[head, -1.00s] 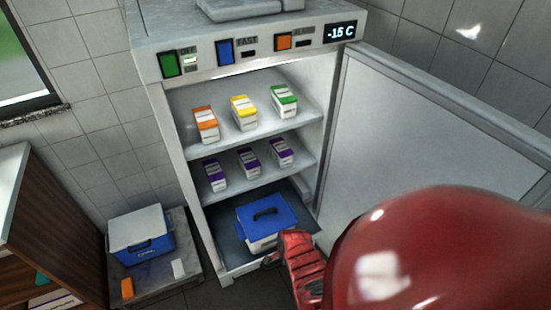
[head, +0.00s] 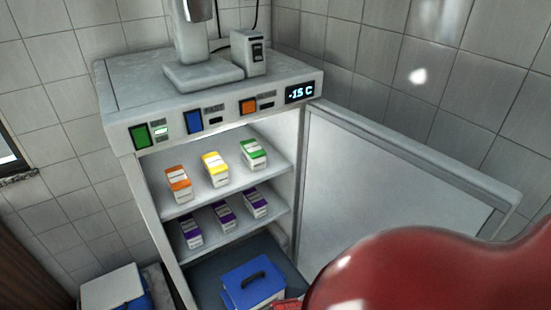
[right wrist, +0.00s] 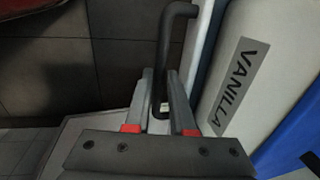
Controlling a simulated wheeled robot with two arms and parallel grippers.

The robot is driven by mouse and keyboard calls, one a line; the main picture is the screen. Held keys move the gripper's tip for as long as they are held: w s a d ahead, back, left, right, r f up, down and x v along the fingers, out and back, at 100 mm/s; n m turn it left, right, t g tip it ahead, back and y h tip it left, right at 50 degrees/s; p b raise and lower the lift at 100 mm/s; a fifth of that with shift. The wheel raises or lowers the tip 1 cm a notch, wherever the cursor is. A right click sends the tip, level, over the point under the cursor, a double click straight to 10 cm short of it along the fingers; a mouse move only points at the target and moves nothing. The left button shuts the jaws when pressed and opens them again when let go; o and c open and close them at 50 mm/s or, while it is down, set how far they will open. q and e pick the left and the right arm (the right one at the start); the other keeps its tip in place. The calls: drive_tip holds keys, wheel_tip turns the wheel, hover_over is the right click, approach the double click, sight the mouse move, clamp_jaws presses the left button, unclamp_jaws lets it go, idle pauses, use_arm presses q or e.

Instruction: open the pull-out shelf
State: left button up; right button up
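The pull-out shelf (head: 205,278) is the dark tray low in the open freezer (head: 240,75). A white box with a blue lid (head: 254,280) stands on it. In the right wrist view, the shelf's dark bar handle (right wrist: 161,60) lies between the two fingers of my right gripper (right wrist: 160,85). The fingers are close on both sides of the bar, but I cannot tell whether both touch it. In the head view only a red bit of this gripper shows at the bottom edge, beside the box. My left gripper is not in view.
The freezer door (head: 395,185) stands open to the right. Several small cartons stand on the two upper shelves. In the right wrist view a pale box marked VANILLA (right wrist: 255,65) is right of the handle. A blue and white cooler (head: 115,290) stands at lower left.

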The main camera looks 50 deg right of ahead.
drive_tip(key=shift+o, duration=0.2)
drive_tip(key=shift+r+p, duration=0.35)
drive_tip(key=shift+r, duration=0.4)
drive_tip(key=s+r+b, duration=0.1)
drive_tip(key=s+r, duration=0.2)
drive_tip(key=r, duration=1.2)
drive_tip(key=shift+a+r, duration=0.25)
drive_tip(key=shift+a, duration=0.1)
drive_tip(key=shift+w, duration=0.1)
